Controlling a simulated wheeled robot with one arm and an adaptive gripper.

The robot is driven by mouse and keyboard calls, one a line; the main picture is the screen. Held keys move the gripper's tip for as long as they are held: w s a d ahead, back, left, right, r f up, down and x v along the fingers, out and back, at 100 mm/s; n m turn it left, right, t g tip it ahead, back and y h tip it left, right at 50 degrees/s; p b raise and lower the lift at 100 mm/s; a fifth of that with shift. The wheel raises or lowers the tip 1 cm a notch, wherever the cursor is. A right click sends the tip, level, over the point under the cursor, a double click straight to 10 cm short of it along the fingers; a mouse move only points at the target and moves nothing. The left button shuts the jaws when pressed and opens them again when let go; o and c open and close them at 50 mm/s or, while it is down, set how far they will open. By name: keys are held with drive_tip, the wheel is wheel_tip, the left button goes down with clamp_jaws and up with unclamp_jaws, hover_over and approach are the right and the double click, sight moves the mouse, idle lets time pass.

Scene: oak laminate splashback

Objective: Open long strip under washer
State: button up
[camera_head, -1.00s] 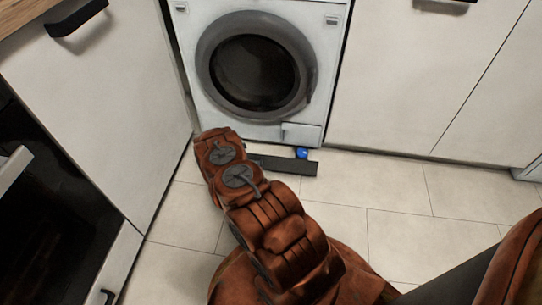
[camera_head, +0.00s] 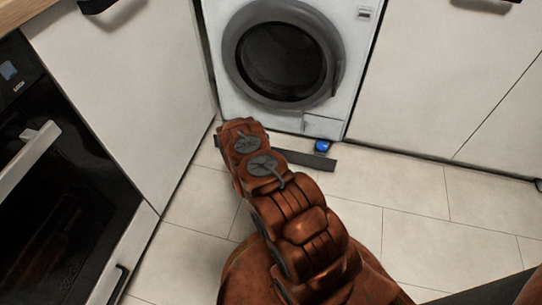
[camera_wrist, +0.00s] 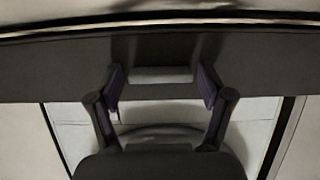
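The long strip (camera_head: 315,160) is a dark grey, narrow board low in front of the white washer (camera_head: 355,60). Its right part shows beside my arm, and a short dark piece shows left of it; the middle is hidden. In the wrist view the strip (camera_wrist: 45,70) appears as a wide dark band across the picture. My gripper (camera_wrist: 161,82) is open, its two fingers apart in front of that band, with a pale bar between them. I cannot tell whether they touch the strip. In the head view the fingers are hidden behind my arm.
A small blue object (camera_head: 322,146) sits by the washer's lower right corner, just behind the strip. A white cabinet (camera_head: 130,80) and a black oven (camera_head: 60,190) stand close on the left. White cabinets (camera_head: 440,80) continue on the right. The tiled floor (camera_head: 430,210) at right is clear.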

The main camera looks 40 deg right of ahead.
drive_tip(key=shift+o, duration=0.2)
drive_tip(key=shift+r, duration=0.2)
drive_tip(key=v, duration=1.2)
drive_tip(key=shift+f, duration=0.1)
drive_tip(key=shift+c, duration=0.3)
